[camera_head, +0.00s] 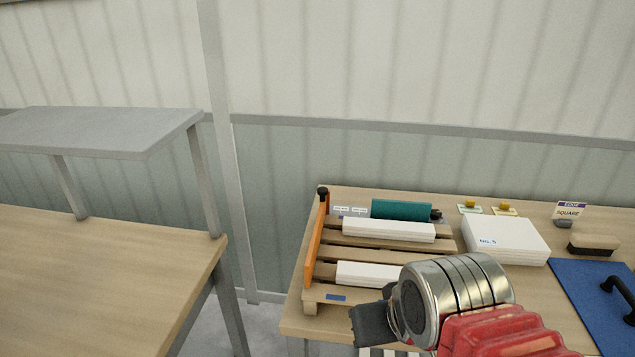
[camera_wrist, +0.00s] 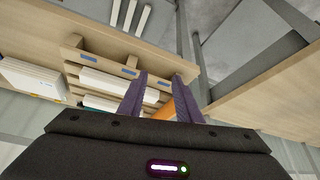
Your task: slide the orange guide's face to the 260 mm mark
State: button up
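The orange guide (camera_head: 316,240) is a long upright bar along the left edge of a slatted wooden rack (camera_head: 385,257), with a black knob (camera_head: 323,191) at its far end. In the wrist view the orange guide (camera_wrist: 181,96) shows partly behind my right-hand finger. My gripper (camera_head: 368,325) is in front and to the right of the guide, apart from it in the head view. In the wrist view my gripper (camera_wrist: 160,76) has its two purple fingers spread. No millimetre scale or 260 mm mark is legible.
White blocks (camera_head: 388,230) and a teal cylinder (camera_head: 401,209) lie on or behind the slats. A white stack (camera_head: 505,241), a brush (camera_head: 593,245) and a blue board (camera_head: 598,295) are to the right. Another table (camera_head: 90,270) stands left across a gap.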

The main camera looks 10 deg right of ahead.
jog(key=shift+o, duration=0.4)
jog(key=shift+o, duration=0.7)
jog(key=shift+w, duration=0.1)
jog(key=shift+o, duration=0.4)
jog(key=shift+w+d+r, duration=0.1)
jog(key=shift+w+r, duration=0.05)
jog(key=shift+w, duration=0.25)
jog(key=r+n+t+y, duration=0.1)
jog(key=n+t+y, duration=0.1)
jog(key=t, duration=0.7)
send_over(326, 192)
jog(key=s+d, duration=0.4)
jog(key=s, duration=0.3)
jog(key=w+a+f+y, duration=0.1)
jog(key=w+a+f+n+t+y, duration=0.1)
jog(key=w+f+y, duration=0.1)
jog(key=w+a+f+n+t+y, duration=0.1)
jog(key=w+f, duration=0.1)
jog(key=shift+a, duration=0.2)
